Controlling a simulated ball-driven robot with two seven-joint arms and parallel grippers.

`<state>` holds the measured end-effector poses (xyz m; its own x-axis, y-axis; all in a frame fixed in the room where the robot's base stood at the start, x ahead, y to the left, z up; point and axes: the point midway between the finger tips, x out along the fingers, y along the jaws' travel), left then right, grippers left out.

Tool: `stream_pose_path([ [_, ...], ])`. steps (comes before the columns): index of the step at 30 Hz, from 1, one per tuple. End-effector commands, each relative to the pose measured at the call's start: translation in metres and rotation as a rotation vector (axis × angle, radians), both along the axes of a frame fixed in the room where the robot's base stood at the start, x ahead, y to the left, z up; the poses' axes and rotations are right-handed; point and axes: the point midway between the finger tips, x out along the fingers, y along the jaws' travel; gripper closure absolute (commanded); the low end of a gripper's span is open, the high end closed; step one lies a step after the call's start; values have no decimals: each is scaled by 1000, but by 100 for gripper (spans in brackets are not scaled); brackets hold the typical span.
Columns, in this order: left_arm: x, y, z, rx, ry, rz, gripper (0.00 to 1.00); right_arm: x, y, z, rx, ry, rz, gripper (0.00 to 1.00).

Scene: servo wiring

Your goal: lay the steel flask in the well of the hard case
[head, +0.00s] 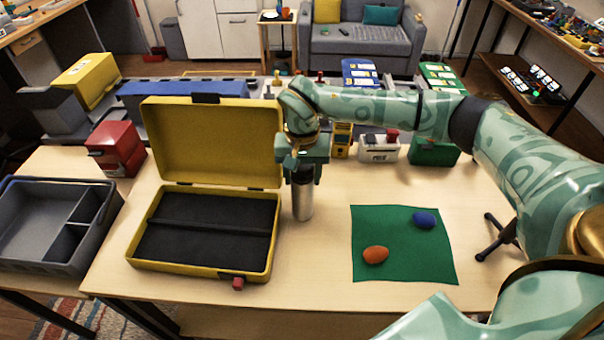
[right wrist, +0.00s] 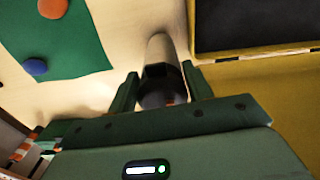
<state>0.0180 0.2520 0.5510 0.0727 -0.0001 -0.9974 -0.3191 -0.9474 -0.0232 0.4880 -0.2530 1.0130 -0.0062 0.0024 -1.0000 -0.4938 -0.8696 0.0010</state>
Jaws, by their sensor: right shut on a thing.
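The steel flask (head: 303,203) is upright, silver with a dark upper part, just right of the hard case. My right gripper (head: 303,164) comes down from above and is shut on its upper part; I cannot tell whether its base touches the table. In the right wrist view the flask (right wrist: 160,52) lies between the two fingers (right wrist: 160,84). The yellow hard case (head: 272,244) stands open, lid raised at the back, its well lined with dark foam (head: 200,245) and empty. My left gripper is not in view.
A green mat (head: 385,265) with an orange egg-shaped thing (head: 375,254) and a blue one (head: 424,220) lies to the right. A grey divided tray (head: 95,268) is at the left. Small boxes, including a red one (head: 116,148), stand behind. Bare table separates flask and mat.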

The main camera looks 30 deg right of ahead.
Motion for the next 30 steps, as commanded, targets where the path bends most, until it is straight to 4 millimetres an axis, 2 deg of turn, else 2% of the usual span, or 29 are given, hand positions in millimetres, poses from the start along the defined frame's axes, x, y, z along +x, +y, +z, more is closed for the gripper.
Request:
stream_pose_path([
  [7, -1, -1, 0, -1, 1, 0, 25, 1, 0, -1, 1, -3, 0, 85],
  [8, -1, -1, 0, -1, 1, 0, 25, 0, 0, -2, 0, -1, 1, 47],
  [10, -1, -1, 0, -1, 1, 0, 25, 0, 0, -1, 0, -1, 0, 28],
  [20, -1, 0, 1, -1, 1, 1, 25, 0, 0, 2, 0, -1, 0, 28],
  [23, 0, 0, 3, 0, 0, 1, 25, 1, 0, 15, 1, -4, 0, 28],
  [30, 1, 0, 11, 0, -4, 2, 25, 2, 0, 72, 0, -6, -1, 28],
])
